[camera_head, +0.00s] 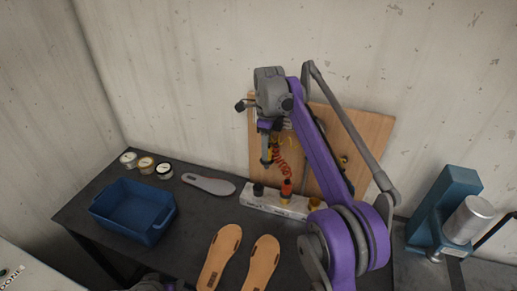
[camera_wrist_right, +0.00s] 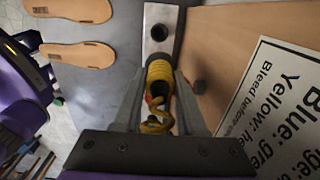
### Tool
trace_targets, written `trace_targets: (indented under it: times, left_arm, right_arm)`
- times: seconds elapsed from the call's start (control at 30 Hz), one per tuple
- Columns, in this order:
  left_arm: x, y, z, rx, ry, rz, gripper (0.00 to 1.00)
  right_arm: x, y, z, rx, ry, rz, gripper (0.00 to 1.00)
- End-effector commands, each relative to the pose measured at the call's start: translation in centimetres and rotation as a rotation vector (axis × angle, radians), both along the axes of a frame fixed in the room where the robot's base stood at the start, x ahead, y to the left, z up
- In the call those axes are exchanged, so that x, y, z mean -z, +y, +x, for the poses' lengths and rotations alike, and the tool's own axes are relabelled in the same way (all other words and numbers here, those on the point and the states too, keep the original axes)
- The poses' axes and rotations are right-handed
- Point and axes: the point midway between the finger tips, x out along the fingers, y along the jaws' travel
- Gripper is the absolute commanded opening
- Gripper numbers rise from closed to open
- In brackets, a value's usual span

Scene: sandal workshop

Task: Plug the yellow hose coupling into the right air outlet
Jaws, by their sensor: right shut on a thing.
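My right gripper (camera_head: 267,160) hangs in front of the wooden board, above the outlet block. In the right wrist view, its two grey fingers (camera_wrist_right: 160,97) are shut on the yellow hose coupling (camera_wrist_right: 160,70), with a coiled yellow hose behind it. The pale air outlet block (camera_head: 264,207) stands on the table; it also shows in the wrist view (camera_wrist_right: 164,13) with a dark round outlet (camera_wrist_right: 159,32) beyond the coupling. The coupling looks apart from it, but the gap is hard to judge.
A red-orange coupling (camera_head: 286,188) with a coiled red hose sits on the block's middle. Two tan soles (camera_head: 219,255), a grey sole (camera_head: 208,184), a blue bin (camera_head: 128,225) and a blue press (camera_head: 440,205) surround the block.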

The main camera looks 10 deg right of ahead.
Motion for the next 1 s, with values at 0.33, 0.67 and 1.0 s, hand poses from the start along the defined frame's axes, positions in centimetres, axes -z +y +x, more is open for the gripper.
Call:
trace_targets:
  times: [0.33, 0.67, 1.0]
  left_arm:
    - [3.1, 0.0, -1.8, 0.0, 0.035, 0.0, 0.5]
    - [3.8, 0.0, -2.2, 0.0, 0.042, 0.0, 0.5]
    - [5.8, 0.0, -3.1, 0.0, 0.058, 0.0, 0.5]
  right_arm:
    - [0.5, -12.0, -5.8, 0.008, 0.005, 0.0, 0.0]
    - [0.5, -15.5, -8.1, 0.002, 0.001, -0.002, 0.0]
    - [3.0, -15.4, -8.1, 0.0, 0.002, -0.002, 0.0]
